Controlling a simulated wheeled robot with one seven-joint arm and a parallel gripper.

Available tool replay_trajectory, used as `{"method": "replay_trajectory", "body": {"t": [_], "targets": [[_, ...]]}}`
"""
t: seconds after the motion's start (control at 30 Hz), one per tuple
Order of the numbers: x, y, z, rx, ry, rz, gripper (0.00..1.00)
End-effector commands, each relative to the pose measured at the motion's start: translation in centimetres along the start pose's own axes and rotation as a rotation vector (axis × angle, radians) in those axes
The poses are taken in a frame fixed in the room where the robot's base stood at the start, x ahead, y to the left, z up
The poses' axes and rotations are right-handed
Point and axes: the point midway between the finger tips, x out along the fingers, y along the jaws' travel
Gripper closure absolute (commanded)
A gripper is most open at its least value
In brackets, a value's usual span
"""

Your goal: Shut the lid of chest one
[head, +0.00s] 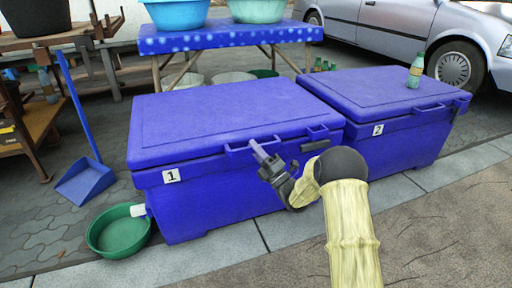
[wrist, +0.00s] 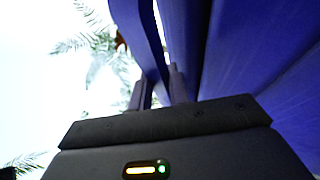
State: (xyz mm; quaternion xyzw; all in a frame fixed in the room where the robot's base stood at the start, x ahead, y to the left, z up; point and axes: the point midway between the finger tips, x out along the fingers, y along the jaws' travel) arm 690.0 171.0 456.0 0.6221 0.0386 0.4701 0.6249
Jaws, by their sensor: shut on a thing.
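Chest one (head: 215,195) is a blue cooler chest with a white "1" label on its front left. Its flat blue lid (head: 220,110) lies over the body, down or nearly so; I cannot tell whether it is fully seated. A blue bar handle (head: 238,150) runs along the lid's front edge. My gripper (head: 262,153) is at this handle, in front of the chest, and is shut on it. In the wrist view, the blue handle (wrist: 147,40) passes between the fingers of my gripper (wrist: 158,90). The fingers hide part of the handle.
Chest two (head: 400,145), with a bottle (head: 415,70) on its lid, stands close on the right. A green basin (head: 122,232) and a blue dustpan (head: 86,183) are at the left. A blue-topped table (head: 225,38) stands behind. The pavement in front is clear.

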Motion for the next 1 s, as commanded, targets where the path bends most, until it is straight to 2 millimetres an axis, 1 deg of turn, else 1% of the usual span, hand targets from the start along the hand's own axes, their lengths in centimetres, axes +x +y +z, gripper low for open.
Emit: {"method": "replay_trajectory", "body": {"t": [0.03,0.17,0.2,0.27,0.3,0.57,0.67,0.77,0.87,1.0], "targets": [[-0.8,-1.0,-0.2,0.008,-0.001,-0.026,1.0],[-0.9,-1.2,-0.3,0.01,0.0,-0.03,1.0],[-0.9,-1.2,-0.3,0.01,0.0,-0.03,0.8],[-0.8,-1.2,-0.3,0.01,0.0,-0.03,0.69],[-0.8,-1.2,-0.3,0.01,0.0,-0.029,0.61],[-0.5,-0.8,-0.3,0.008,0.001,-0.021,0.61],[-0.9,-0.7,-0.2,0.007,0.0,-0.021,0.61],[-1.9,-0.6,-0.2,0.009,0.0,-0.023,0.61],[-3.4,-0.4,-0.2,0.011,0.0,-0.023,0.61],[-6.2,-0.4,-0.3,0.012,0.0,-0.026,0.61]]}}
